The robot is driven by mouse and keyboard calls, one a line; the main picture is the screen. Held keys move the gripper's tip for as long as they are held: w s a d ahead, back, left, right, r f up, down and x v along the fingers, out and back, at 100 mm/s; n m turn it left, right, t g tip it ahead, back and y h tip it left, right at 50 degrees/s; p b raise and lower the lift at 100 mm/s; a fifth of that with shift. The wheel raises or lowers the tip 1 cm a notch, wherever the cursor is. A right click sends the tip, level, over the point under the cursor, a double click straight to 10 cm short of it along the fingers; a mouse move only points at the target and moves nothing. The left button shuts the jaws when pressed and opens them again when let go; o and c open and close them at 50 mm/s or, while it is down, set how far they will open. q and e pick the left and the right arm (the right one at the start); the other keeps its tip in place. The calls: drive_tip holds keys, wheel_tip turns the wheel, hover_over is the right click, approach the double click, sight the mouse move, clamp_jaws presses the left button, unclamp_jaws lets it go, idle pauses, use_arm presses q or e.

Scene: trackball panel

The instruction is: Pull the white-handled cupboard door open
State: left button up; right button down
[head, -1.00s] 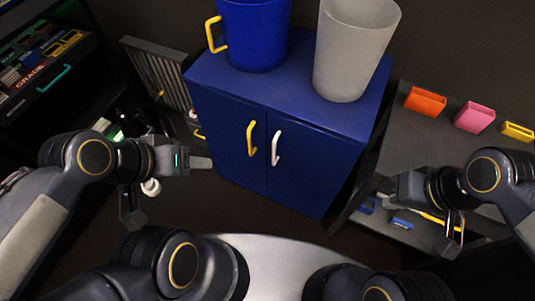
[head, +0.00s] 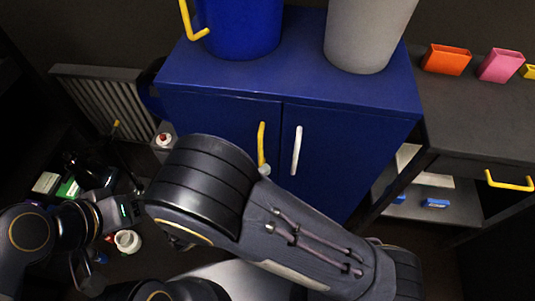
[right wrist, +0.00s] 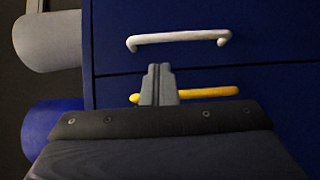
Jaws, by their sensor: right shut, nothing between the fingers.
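The blue cupboard (head: 290,75) has two doors, both flush with its front. The right door (head: 340,150) carries the upright white handle (head: 297,150); the left door carries the yellow handle (head: 261,143). In the right wrist view, turned sideways, the white handle (right wrist: 178,39) lies above the yellow handle (right wrist: 205,92). My right gripper (right wrist: 160,70) is shut and empty. Its fingers overlap the yellow handle in that view, and their tips point toward the white handle, apart from it. In the head view my right arm hides most of this gripper. My left gripper (head: 128,209) is at lower left, its fingers partly hidden.
A blue mug (head: 240,25) and a grey cup (head: 368,35) stand on the cupboard. A dark side table (head: 480,120) with orange (head: 446,60) and pink (head: 501,66) containers is at right. A radiator (head: 105,100) and small items are at left.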

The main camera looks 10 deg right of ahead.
hover_over(285, 151)
drive_tip(key=s, duration=0.4)
drive_tip(key=shift+a+f+t, duration=0.25)
drive_tip(key=shift+a+t, duration=0.15)
drive_tip(key=shift+a, duration=0.05)
